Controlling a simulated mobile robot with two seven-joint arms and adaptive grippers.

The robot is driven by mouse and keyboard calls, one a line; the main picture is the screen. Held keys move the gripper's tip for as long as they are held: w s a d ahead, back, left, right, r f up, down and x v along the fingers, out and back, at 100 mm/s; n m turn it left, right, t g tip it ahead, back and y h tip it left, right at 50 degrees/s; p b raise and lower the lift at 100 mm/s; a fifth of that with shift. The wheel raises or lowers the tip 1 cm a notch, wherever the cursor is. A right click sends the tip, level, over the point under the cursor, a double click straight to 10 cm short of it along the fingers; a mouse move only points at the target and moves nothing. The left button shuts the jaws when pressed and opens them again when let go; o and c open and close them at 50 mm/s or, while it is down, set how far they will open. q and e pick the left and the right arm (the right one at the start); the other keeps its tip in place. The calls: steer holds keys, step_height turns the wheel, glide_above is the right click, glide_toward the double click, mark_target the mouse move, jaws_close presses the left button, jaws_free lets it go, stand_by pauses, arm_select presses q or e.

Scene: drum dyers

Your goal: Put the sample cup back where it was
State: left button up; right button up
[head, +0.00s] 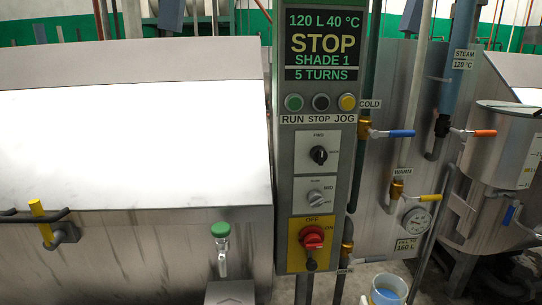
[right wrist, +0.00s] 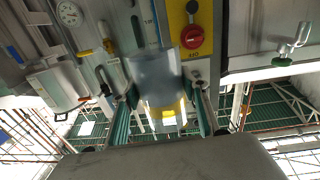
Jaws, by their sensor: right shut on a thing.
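The sample cup (head: 388,288) is a pale, translucent cup at the bottom edge of the head view, right of the control panel, with blue showing inside its rim. In the right wrist view the cup (right wrist: 156,78) stands between the two fingers, greyish, with a yellow patch toward its lower end. My right gripper (right wrist: 162,98) is shut on it, one finger on each side. The cup is held in the air in front of the machine. In the head view the right gripper is mostly cut off by the bottom edge. My left gripper is in neither view.
The control panel (head: 313,150) reads STOP and carries a red and yellow rotary switch (head: 312,237). A green-topped sample tap (head: 221,240) is left of it on the steel drum machine (head: 120,160). Pipes, valves and a steel tank (head: 500,155) stand at right.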

steer(key=shift+s+d+f+h, duration=0.15)
steer(key=shift+s+d+h, duration=0.15)
steer(key=shift+d, duration=0.4)
steer(key=shift+a, duration=0.1)
steer(key=w+a+r+n+g+y, duration=0.1)
steer(key=a+r+n+g+y, duration=0.1)
steer(key=a+n+g+y, duration=0.3)
steer(key=w+a+r+n+g+y, duration=0.1)
steer(key=a+r+n+g+y, duration=0.2)
steer(key=a+y, duration=0.8)
steer(key=shift+w+a+r+n+g, duration=0.3)
steer(key=shift+a+n+g, duration=0.8)
steer(key=shift+a+n, duration=1.45)
